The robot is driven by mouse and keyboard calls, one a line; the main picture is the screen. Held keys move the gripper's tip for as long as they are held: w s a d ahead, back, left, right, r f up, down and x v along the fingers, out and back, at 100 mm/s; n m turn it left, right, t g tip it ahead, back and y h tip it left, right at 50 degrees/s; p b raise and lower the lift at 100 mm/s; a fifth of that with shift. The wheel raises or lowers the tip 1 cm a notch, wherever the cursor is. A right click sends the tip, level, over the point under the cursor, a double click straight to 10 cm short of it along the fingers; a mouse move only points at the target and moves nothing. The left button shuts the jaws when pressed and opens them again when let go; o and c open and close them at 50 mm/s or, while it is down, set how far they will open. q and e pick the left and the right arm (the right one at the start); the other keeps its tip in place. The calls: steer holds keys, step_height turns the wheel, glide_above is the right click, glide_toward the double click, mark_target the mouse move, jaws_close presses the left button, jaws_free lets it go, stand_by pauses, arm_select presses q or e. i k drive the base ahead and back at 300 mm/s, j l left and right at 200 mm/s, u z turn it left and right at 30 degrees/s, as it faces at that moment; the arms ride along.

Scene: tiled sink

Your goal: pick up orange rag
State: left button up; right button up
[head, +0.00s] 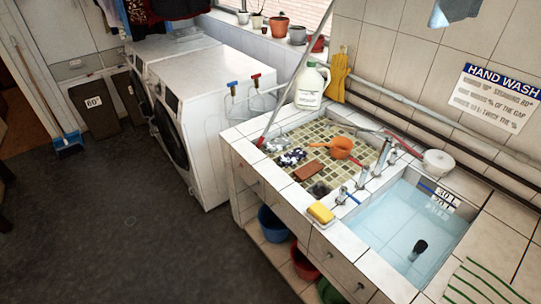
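A flat orange-brown piece (310,172), which may be the orange rag, lies on the mosaic floor of the left, empty-looking basin (325,131). It is small, and I cannot tell for sure that it is cloth. An orange ladle-like scoop (341,147) lies just behind and to the right of it. A dark purple and white patterned bundle (291,157) lies to its left. Neither of my grippers shows in the head view.
A basin of water (395,225) is on the right, with taps (363,177) between the basins. A yellow sponge (321,213) sits on the front rim. A white jug (310,86) and a yellow glove (338,78) are behind. A washing machine (205,115) stands left; the dark floor is open.

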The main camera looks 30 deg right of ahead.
mark_target(305, 172)
steer(key=i+j, duration=0.1)
steer(key=i, duration=1)
steer(key=i+j, duration=0.15)
steer(key=i, duration=0.9)
